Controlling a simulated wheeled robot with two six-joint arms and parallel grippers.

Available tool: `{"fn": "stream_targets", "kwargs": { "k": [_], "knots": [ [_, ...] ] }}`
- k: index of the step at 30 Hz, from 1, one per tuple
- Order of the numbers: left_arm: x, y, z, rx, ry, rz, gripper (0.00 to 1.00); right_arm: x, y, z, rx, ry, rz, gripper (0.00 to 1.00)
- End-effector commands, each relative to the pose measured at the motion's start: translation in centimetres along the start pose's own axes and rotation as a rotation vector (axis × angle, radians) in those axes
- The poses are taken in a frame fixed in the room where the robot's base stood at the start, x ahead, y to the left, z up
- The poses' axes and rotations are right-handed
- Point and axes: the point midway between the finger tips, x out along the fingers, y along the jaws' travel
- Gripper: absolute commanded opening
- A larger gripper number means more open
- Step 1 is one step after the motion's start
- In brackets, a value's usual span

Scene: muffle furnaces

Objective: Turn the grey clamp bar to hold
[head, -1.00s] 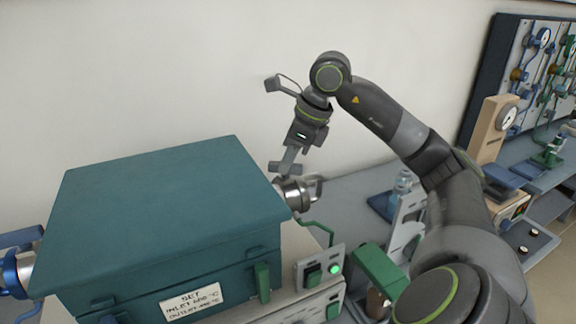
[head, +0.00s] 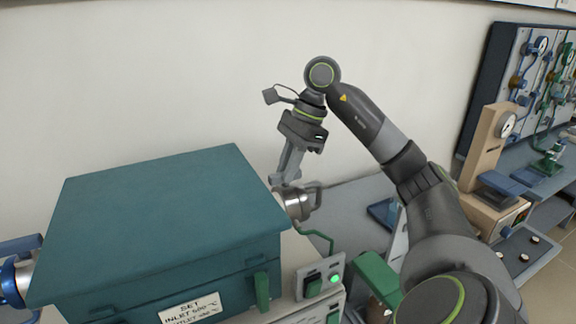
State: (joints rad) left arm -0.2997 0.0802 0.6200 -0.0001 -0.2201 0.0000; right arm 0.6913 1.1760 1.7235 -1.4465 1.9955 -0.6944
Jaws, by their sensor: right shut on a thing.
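The teal furnace box (head: 160,200) stands at the left with a metal pipe fitting (head: 299,204) on its right side. A grey clamp bar (head: 318,194) shows at this fitting as a bent metal piece. My right gripper (head: 284,180) reaches down from above at the furnace's right edge, its fingertips at the top of the fitting. It is shut on the clamp bar, though the fingers hide the spot where they grip. My left gripper is not in view.
A control box with a lit green lamp (head: 334,279) stands below the fitting, with a green pipe (head: 318,238) beside it. A blue fitting (head: 14,270) is at the furnace's left. A gauge stand (head: 490,145) is at the right.

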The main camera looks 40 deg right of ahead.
Motion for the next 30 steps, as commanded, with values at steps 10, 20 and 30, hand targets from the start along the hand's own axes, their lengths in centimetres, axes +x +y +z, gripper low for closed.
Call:
{"fn": "stream_targets", "kwargs": {
  "k": [10,20,30],
  "knots": [
    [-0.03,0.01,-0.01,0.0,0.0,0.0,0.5,-0.08,-0.04,0.01,-0.015,0.001,0.003,0.0],
    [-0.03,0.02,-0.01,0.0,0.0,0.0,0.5,-0.06,-0.03,0.01,-0.013,0.0,0.004,0.38],
    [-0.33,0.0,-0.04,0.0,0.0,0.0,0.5,-0.51,-0.03,0.03,-0.012,0.001,0.004,0.38]
  ]
}}
